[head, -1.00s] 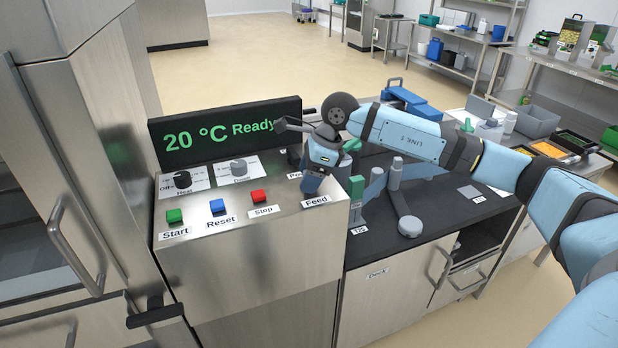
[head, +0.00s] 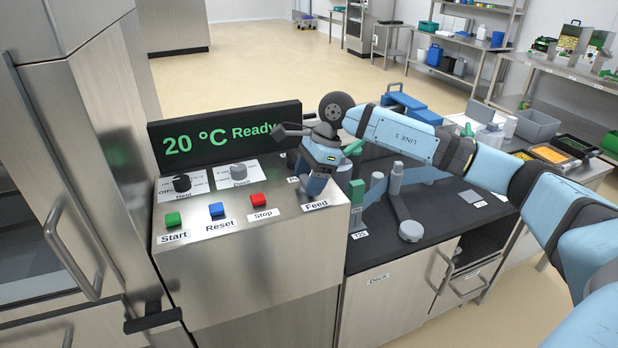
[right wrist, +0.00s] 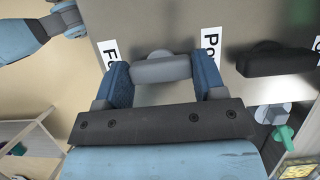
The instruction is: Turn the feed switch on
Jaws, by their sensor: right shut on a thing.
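The feed switch is a grey bar-shaped knob (right wrist: 160,70) on the steel control panel, seen in the right wrist view beside a partly hidden label starting with "F". My right gripper (right wrist: 162,78) has its two blue fingers on either side of this knob and is shut on it. In the head view my right gripper (head: 315,184) points down at the panel just behind the "Feed" label (head: 316,205) and hides the switch.
The power knob (right wrist: 275,62) is black and sits close by. The panel also has a green start button (head: 173,219), a blue reset button (head: 217,209), a red stop button (head: 258,200) and two dials. The display (head: 226,136) reads "20 °C Ready".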

